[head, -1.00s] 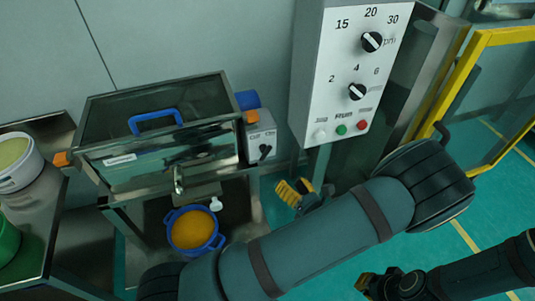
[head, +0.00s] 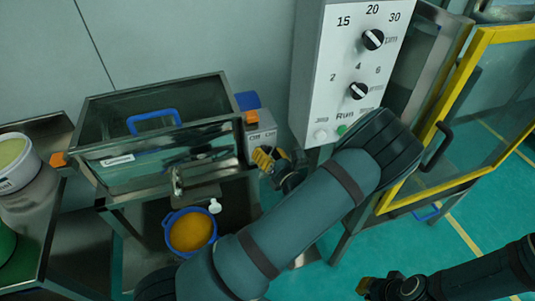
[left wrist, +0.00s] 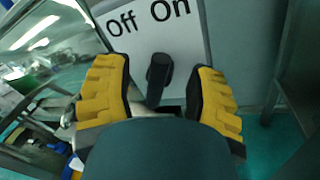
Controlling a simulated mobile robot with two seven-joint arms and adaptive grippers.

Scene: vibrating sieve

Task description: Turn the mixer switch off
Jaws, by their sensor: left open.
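The mixer (head: 160,135) is a steel box with a blue lid handle at the left in the head view. Its grey switch box (head: 262,126) is on its right side, marked Off and On. In the left wrist view the black switch knob (left wrist: 159,78) points up, leaning slightly toward On. My left gripper (head: 264,160) is open, its yellow fingers apart on either side of the knob; contact cannot be seen. The gripper hides the knob in the head view. My right gripper (head: 378,286) is low at the bottom right, far from the switch; its jaws are unclear.
A blue-rimmed bowl of orange contents (head: 191,232) stands below the mixer spout. A white control panel (head: 352,75) with dials and buttons hangs right of the switch. A yellow-framed door (head: 478,45) is farther right. A white tub (head: 14,165) stands at far left.

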